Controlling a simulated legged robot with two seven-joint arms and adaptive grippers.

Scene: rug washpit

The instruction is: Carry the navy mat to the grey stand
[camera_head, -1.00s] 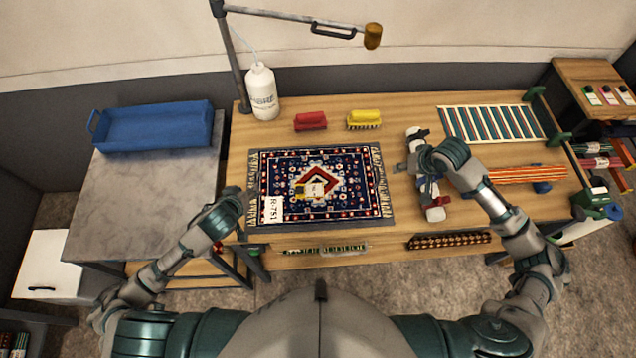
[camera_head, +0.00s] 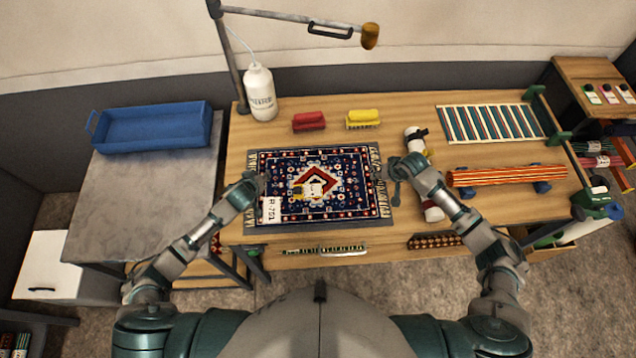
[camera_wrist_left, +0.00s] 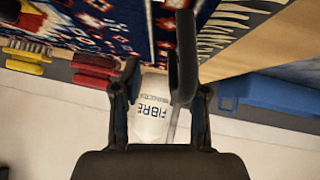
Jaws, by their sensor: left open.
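The navy mat (camera_head: 330,195), patterned in red and white with fringed ends and an R-751 label, lies flat on the wooden table (camera_head: 290,100). The grey stand (camera_head: 130,190) is left of that table. My left gripper (camera_head: 255,184) is at the mat's left fringed edge. In the left wrist view it (camera_wrist_left: 158,75) is open, and the mat (camera_wrist_left: 100,30) fills the upper left. I cannot tell whether it touches the mat. My right gripper (camera_head: 390,175) is at the mat's right fringe; whether its jaws are open is unclear.
A blue tray (camera_head: 155,128) occupies the back of the grey stand; its front top is bare. A white bottle (camera_head: 261,95), red brush (camera_head: 308,122) and yellow brush (camera_head: 362,119) stand behind the mat. An orange striped roll (camera_head: 507,176) lies to the right.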

